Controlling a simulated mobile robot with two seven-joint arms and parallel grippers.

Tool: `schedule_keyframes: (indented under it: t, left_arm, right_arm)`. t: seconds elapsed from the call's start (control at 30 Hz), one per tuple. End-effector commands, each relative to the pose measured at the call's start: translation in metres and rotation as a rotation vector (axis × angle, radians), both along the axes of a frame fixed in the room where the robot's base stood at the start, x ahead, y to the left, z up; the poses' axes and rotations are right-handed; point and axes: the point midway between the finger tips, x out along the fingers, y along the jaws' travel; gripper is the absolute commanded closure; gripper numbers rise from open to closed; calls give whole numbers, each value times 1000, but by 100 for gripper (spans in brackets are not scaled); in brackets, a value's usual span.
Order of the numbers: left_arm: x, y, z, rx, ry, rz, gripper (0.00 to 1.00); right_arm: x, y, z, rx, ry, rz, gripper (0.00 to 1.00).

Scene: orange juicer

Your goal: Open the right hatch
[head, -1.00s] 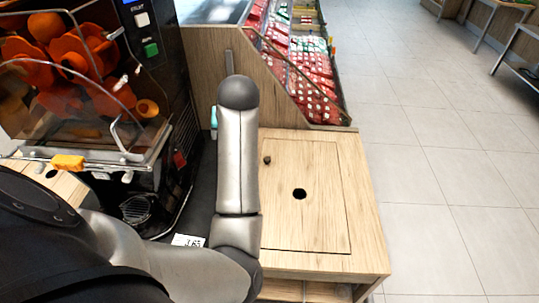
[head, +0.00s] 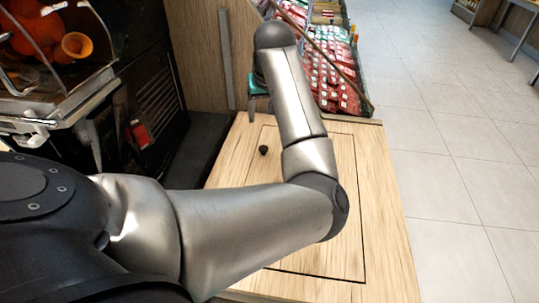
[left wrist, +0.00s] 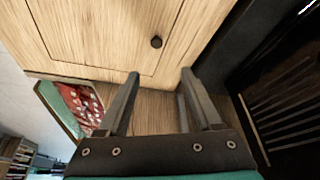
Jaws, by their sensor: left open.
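The right hatch (head: 335,255) is a wooden panel set flush and closed in the countertop. Its small dark knob (head: 263,150) stands near the hatch's far left corner; my left arm covers much of the panel. The hatch (left wrist: 100,35) and knob (left wrist: 156,42) also show in the left wrist view. My left gripper (head: 260,112), with a teal body, is beyond the knob near the counter's back edge, partly behind my arm. In the left wrist view it (left wrist: 161,73) is open and empty, its fingers apart from the knob. My right gripper is not in view.
The orange juicer (head: 60,60) stands left of the counter. A wooden side panel (head: 205,60) rises behind the counter, with a display of red packets (head: 330,75) beyond it. Open tiled floor (head: 450,190) lies to the right.

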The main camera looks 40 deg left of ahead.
Motion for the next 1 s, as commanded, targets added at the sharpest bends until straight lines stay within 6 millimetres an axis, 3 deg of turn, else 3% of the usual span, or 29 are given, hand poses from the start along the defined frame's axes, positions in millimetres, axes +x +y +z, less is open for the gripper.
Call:
schedule_keyframes:
  t: [0.03, 0.27, 1.0]
  left_arm:
    - [1, 0, -12, -2, -1, 0, 33]
    - [2, 0, -20, -5, -1, 1, 33]
    - [16, 18, -78, -3, 0, 0, 33]
  right_arm:
    - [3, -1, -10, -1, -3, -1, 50]
    - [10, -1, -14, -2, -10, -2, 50]
    - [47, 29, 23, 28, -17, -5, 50]
